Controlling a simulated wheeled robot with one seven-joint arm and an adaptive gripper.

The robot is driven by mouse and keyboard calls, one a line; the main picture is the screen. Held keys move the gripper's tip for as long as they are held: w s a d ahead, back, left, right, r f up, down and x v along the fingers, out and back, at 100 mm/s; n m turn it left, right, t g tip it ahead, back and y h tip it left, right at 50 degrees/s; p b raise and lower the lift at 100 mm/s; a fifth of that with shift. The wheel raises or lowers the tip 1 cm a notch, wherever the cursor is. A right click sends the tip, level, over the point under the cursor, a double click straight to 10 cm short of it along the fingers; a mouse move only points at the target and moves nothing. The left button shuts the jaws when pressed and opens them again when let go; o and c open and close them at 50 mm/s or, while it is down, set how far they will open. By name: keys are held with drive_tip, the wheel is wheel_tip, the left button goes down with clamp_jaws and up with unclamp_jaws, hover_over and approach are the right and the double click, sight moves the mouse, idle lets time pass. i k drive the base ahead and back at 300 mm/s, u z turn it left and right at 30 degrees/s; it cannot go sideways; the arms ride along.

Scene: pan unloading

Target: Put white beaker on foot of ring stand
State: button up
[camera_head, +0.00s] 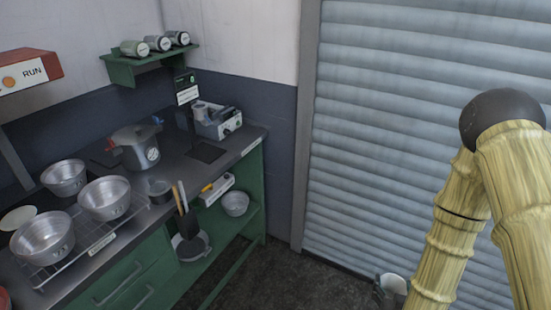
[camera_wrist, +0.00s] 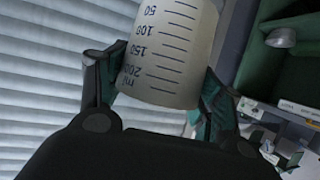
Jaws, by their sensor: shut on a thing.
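The white beaker (camera_wrist: 165,50) with dark volume marks fills the upper middle of the wrist view, tilted in the picture. My gripper (camera_wrist: 158,88) is shut on it, one finger at each side. In the head view the beaker (camera_head: 393,284) shows small at the bottom edge, in front of the grey shutter, with my gripper (camera_head: 382,292) at its side, partly cut off. A dark flat plate (camera_head: 205,152) lies on the bench near the back right, by a dark upright (camera_head: 186,118); this looks like the ring stand and its foot, but small and hard to make out.
On the dark bench (camera_head: 170,188) are a pressure pot (camera_head: 134,146), a grey device (camera_head: 218,122), a small dark cup (camera_head: 159,190) and several metal pans on a wire rack (camera_head: 125,222). A green wall shelf (camera_head: 150,60) holds cans. The floor (camera_head: 285,285) before the shutter looks clear.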

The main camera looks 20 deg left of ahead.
sight(208, 153)
drive_tip(key=k, duration=0.35)
drive_tip(key=u, duration=1.5)
drive_tip(key=i, duration=0.15)
drive_tip(key=z, duration=0.2)
